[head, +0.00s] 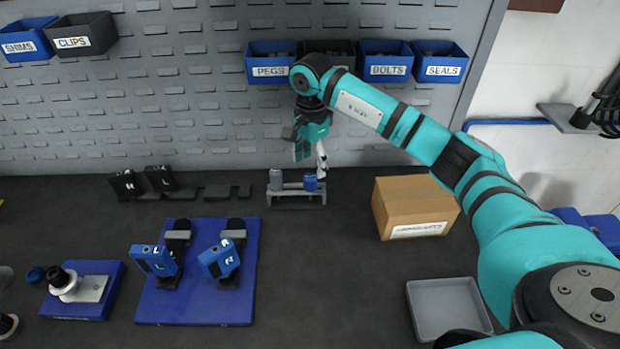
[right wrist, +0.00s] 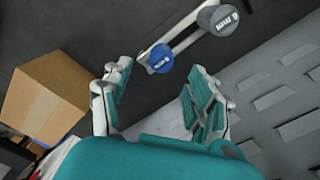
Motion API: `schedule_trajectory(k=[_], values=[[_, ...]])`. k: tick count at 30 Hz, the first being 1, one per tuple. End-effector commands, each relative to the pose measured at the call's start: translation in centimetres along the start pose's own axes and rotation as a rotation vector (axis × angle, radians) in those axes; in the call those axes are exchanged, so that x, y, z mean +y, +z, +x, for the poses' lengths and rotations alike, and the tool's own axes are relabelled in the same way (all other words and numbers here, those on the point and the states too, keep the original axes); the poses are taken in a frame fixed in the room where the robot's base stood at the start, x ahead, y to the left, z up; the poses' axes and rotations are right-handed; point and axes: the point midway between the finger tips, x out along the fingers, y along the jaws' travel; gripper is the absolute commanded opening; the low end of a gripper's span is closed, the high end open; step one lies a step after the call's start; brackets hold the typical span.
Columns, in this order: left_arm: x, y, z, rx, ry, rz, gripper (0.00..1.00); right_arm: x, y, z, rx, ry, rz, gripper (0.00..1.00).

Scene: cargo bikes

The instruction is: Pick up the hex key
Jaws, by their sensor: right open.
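No hex key shaft can be made out. A small grey rack (head: 296,199) on the bench holds a grey cylinder (head: 276,180) and a blue cylinder (head: 310,183), which may be tool handles. In the right wrist view, the blue cylinder (right wrist: 161,58) and the grey cylinder (right wrist: 218,19) show round tops with markings; anything below them is hidden. My right gripper (head: 312,160) hangs over the rack, near the blue cylinder. Its fingers (right wrist: 160,84) are apart and empty, with the blue top just beyond the gap between them. My left gripper is out of view.
A cardboard box (head: 415,207) stands right of the rack, with an empty grey tray (head: 448,309) in front. A blue board (head: 195,308) with L and R parts lies left. Labelled bins, including the pegs bin (head: 268,70), hang on the slotted wall behind.

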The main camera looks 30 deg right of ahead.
Motion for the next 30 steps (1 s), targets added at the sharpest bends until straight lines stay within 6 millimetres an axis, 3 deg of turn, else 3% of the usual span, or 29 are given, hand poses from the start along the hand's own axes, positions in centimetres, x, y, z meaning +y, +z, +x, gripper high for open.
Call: schedule_trajectory(k=[4,10,15,23,30], values=[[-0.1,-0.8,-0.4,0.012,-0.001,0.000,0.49,0.0,0.1,0.7,-0.002,0.000,-0.001,0.59],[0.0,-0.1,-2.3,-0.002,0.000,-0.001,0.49,-0.1,0.3,3.3,-0.002,0.005,0.000,0.59],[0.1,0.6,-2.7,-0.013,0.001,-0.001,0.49,-0.2,0.2,5.4,-0.001,0.001,0.000,0.59],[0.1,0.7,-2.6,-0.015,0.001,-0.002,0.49,-0.3,0.1,5.8,-0.001,-0.001,0.000,0.59],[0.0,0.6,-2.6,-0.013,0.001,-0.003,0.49,-0.3,0.2,5.8,-0.001,-0.001,0.000,0.28]])
